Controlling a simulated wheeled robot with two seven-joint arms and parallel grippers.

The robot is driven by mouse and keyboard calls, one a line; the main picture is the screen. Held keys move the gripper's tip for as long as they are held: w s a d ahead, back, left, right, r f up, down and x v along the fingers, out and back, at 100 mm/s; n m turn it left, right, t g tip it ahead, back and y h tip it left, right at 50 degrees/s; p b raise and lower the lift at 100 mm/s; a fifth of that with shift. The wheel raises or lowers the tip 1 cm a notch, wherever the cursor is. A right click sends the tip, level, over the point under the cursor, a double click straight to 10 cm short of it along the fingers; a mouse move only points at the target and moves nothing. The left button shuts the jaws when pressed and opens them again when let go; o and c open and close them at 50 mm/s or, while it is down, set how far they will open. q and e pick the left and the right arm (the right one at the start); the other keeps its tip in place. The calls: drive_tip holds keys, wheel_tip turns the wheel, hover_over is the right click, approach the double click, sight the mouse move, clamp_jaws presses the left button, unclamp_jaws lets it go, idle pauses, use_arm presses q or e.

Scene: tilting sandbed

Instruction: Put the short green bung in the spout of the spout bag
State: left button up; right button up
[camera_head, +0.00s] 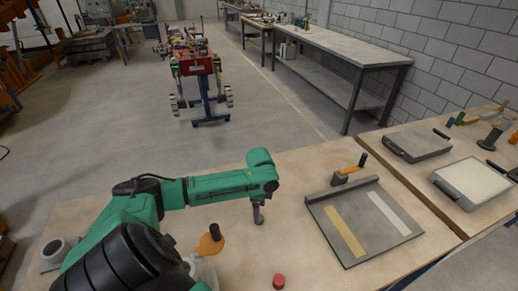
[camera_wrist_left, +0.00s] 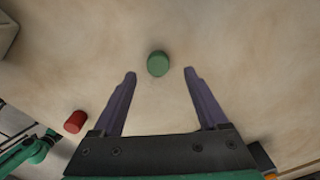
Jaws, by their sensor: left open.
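My left gripper (camera_head: 259,221) points down over the wooden table, left of the grey tray. In the left wrist view its two fingers (camera_wrist_left: 159,74) are open with nothing held. The short green bung (camera_wrist_left: 158,63) lies on the table, seen between and slightly beyond the fingertips, touching neither; the head view does not show it clearly. A red bung (camera_wrist_left: 75,121) lies apart to the left, and also shows at the front in the head view (camera_head: 279,281). I cannot make out the spout bag for certain; pale items near my left arm are partly hidden. My right gripper is not in view.
An orange piece (camera_head: 208,246) with a dark cylinder (camera_head: 214,231) stands left of the gripper. The grey tray (camera_head: 393,249) with two strips lies right. Bare tabletop (camera_head: 310,260) lies between gripper and tray.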

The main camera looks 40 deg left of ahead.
use_arm(q)
wheel_tip(320, 180, down, 3)
drive_tip(key=shift+s+f, duration=0.1)
drive_tip(key=shift+s, duration=0.05)
drive_tip(key=shift+f, duration=0.25)
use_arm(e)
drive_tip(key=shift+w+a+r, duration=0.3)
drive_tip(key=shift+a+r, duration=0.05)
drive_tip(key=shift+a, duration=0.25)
use_arm(q)
clamp_jaws()
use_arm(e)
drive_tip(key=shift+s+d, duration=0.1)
use_arm(q)
drive_tip(key=shift+r, duration=0.1)
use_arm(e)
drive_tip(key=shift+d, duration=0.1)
